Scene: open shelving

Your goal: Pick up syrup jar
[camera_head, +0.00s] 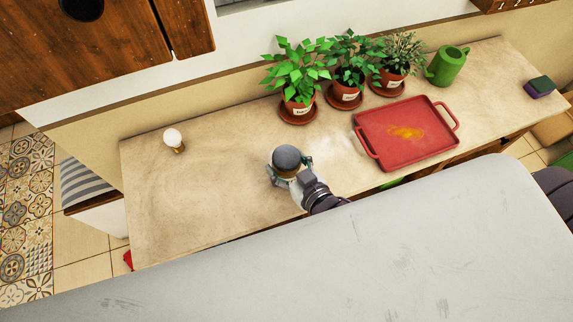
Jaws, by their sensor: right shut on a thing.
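The syrup jar (287,157) has a round grey lid and a brownish body, seen from above on or just over the wooden counter. I cannot tell whether its base touches the counter. My right gripper (284,175) is shut on the jar, with its fingers around the jar's sides. My right arm reaches to it from the lower right, past the pale grey surface. The lower part of the jar is mostly hidden by the lid and the gripper. My left gripper is not in view.
A red tray (424,152) with an orange stain lies right of the jar. Three potted plants (299,107) and a green watering can (446,66) stand behind. A light bulb (174,141) stands at left. A sponge (540,87) lies far right.

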